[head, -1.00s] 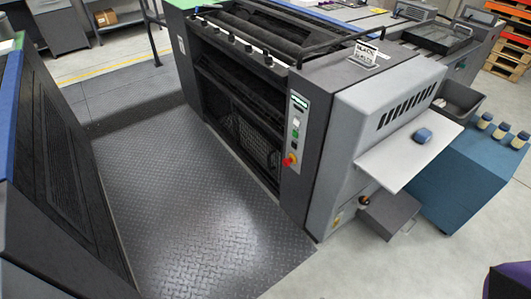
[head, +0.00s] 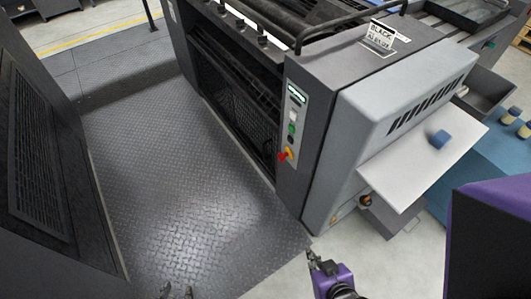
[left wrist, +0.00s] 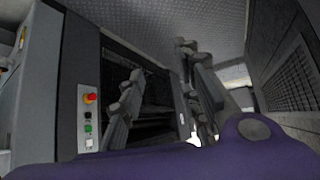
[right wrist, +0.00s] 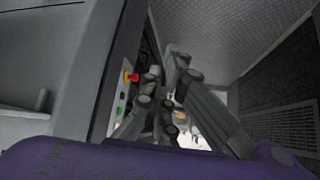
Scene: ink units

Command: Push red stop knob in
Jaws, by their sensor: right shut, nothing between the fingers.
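The red stop knob (head: 284,155) sits on a yellow base low on the narrow control panel (head: 292,125) of the press. It also shows in the left wrist view (left wrist: 90,98) and the right wrist view (right wrist: 131,77). My right gripper (head: 318,260) is shut and empty, below and in front of the knob, apart from it. My left gripper (head: 177,291) only shows its fingertips at the bottom edge of the head view, well left of the knob. Its fingers are apart and empty in the left wrist view (left wrist: 160,70).
A white shelf (head: 420,165) with a blue object (head: 439,139) juts from the grey press housing (head: 395,95). The tread-plate floor (head: 180,180) is clear. A dark vented machine (head: 40,180) borders it on the left.

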